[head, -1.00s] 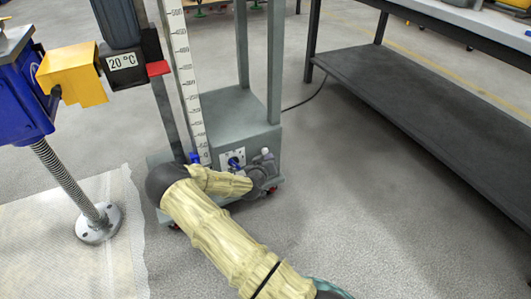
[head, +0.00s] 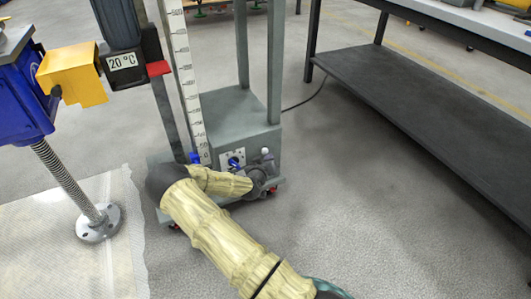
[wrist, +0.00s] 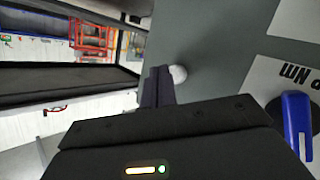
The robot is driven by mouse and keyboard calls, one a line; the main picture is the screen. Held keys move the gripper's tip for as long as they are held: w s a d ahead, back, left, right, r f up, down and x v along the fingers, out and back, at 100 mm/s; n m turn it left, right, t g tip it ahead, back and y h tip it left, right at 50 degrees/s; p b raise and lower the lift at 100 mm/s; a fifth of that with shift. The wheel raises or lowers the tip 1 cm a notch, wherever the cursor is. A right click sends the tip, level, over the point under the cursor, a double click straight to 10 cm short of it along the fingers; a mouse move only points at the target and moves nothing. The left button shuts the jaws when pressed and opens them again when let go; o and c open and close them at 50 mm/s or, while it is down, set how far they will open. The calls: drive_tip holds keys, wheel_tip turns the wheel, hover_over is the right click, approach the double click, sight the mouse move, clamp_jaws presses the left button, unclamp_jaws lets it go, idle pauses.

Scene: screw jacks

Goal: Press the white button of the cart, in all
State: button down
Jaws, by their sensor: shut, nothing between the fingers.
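The cart (head: 262,140) is a grey-green box with uprights and a measuring scale, standing in the middle of the head view. Its white button (wrist: 178,74) is a small round knob on the grey panel in the wrist view. It shows as a pale spot in the head view (head: 265,151). My gripper (wrist: 160,74) is shut and empty. Its fingertips are right beside the button in the wrist view and partly overlap its left edge. I cannot tell whether they touch it. In the head view my gripper (head: 268,170) is a dark shape close to the panel.
A blue knob (wrist: 297,125) sits on a white label at the right of the panel. A blue screw jack (head: 25,100) with a yellow block (head: 72,75) stands at left. A dark bench shelf (head: 430,105) is at right. Floor between is clear.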

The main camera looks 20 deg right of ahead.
drive_tip(key=shift+w, duration=0.1)
idle(0.3)
drive_tip(key=shift+w, duration=0.35)
drive_tip(key=shift+w+b, duration=0.3)
drive_tip(key=shift+w, duration=0.3)
idle(0.9)
drive_tip(key=shift+r, duration=0.1)
drive_tip(key=shift+s+p, duration=0.55)
drive_tip(key=shift+s, duration=0.5)
drive_tip(key=shift+s+p, duration=1.15)
drive_tip(key=shift+s, duration=1.35)
